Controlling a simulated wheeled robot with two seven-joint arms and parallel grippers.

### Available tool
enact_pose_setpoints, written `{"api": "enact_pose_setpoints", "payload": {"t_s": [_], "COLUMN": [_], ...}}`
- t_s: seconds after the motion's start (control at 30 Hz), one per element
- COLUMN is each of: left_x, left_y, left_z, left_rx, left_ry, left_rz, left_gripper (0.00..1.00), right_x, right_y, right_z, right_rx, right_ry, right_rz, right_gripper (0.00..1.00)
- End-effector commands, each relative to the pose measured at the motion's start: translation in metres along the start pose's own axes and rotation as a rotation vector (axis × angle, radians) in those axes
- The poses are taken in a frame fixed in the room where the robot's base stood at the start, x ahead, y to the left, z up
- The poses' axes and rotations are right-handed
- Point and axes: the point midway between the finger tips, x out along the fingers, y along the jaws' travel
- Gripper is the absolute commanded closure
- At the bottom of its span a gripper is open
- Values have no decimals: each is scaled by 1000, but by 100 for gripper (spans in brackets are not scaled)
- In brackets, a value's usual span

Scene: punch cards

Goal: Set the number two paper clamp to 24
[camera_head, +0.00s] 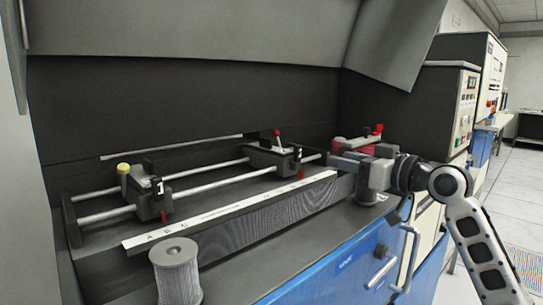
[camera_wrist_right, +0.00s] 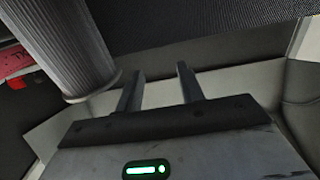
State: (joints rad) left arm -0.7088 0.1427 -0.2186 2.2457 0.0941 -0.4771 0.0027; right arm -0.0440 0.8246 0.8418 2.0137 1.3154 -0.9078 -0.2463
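The number two paper clamp (camera_head: 268,157) is a dark block on two metal rails, with a small white-and-red lever on top, a dark "2" label and a red pointer at its lower front. The white ruler strip (camera_head: 230,207) runs in front of the rails; its numbers are too small to read. My right gripper (camera_head: 335,160) is at the right end of the ruler, to the right of the clamp and apart from it. The wrist view shows its two fingers (camera_wrist_right: 158,85) spread, with nothing between them. My left gripper is out of view.
The number one clamp (camera_head: 143,192) with a yellow knob is on the rails at left. A red part with a red knob (camera_head: 378,129) is behind my right gripper. A grey ribbed cylinder (camera_head: 177,275) stands at the front left. The raised dark cover (camera_head: 200,32) hangs over the rails.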

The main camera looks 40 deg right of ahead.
Motion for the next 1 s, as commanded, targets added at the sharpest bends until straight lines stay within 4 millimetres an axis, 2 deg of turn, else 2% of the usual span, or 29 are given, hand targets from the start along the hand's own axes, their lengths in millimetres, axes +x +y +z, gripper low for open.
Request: {"api": "enact_pose_setpoints", "payload": {"t_s": [0.13,0.23,0.7,0.9,1.0], "left_x": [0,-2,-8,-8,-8], "left_y": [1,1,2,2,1], "left_z": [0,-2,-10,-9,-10], "left_rx": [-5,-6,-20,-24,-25], "left_ry": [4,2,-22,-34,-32], "left_rz": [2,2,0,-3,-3], "left_gripper": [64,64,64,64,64], "right_x": [4,17,116,145,153], "right_y": [0,0,0,0,0], "right_z": [-3,-5,-7,-5,-4], "right_rx": [-3,-2,1,1,0], "right_ry": [11,10,12,12,11], "right_rz": [-5,-6,-4,-3,-3], "right_gripper": [62,62,62,62,62]}}
